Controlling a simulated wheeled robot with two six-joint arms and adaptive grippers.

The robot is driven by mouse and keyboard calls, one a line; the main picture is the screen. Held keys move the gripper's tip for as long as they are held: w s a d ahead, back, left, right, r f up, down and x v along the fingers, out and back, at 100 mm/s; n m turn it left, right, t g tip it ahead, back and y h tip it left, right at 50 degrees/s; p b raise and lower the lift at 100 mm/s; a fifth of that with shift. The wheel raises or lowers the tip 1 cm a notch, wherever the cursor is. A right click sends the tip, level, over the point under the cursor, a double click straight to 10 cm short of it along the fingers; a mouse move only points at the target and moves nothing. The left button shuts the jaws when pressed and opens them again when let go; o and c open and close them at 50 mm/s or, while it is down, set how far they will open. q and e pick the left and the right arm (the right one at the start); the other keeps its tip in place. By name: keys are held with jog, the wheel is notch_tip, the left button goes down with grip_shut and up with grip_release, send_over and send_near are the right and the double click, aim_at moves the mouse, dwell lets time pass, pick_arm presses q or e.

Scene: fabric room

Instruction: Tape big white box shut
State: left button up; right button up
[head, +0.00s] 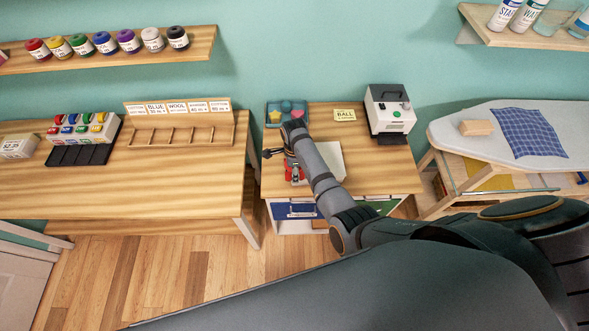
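A pale, flat-topped white object (331,158) lies on the small middle table, partly hidden behind my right arm. It may be the big white box, but I cannot tell whether its top is open or closed. My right gripper (281,164) is over the table's left part, at the white object's left side. A small red item (288,173) is right at its fingers. I cannot tell whether the fingers hold it, and its shape is mostly hidden. My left gripper is not in view.
A blue tray (287,112) of colored pieces, a "BALL" card (345,115) and a white-and-black machine (391,112) stand at the table's back. A wooden rack table (130,180) is left, an ironing board (470,130) right. Wooden floor (170,265) is open in front.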

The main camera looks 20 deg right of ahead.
jog(key=shift+p, duration=0.55)
dwell(1.2)
jog(key=shift+d, duration=0.15)
dwell(1.7)
jog(key=shift+s+d, duration=0.2)
jog(key=shift+d, duration=0.45)
jog(key=shift+s+d, duration=0.2)
jog(key=shift+d, duration=0.45)
jog(key=shift+s+d, duration=0.15)
jog(key=shift+d, duration=0.6)
jog(key=shift+s+d, duration=0.15)
jog(key=shift+d, duration=0.55)
jog(key=shift+s+d, duration=0.15)
jog(key=shift+d, duration=0.55)
jog(key=shift+s+d, duration=0.15)
jog(key=shift+d, duration=0.55)
jog(key=shift+d, duration=0.1)
jog(key=shift+s+d, duration=0.2)
jog(key=shift+d, duration=0.45)
jog(key=shift+s+d, duration=0.15)
jog(key=shift+d, duration=0.5)
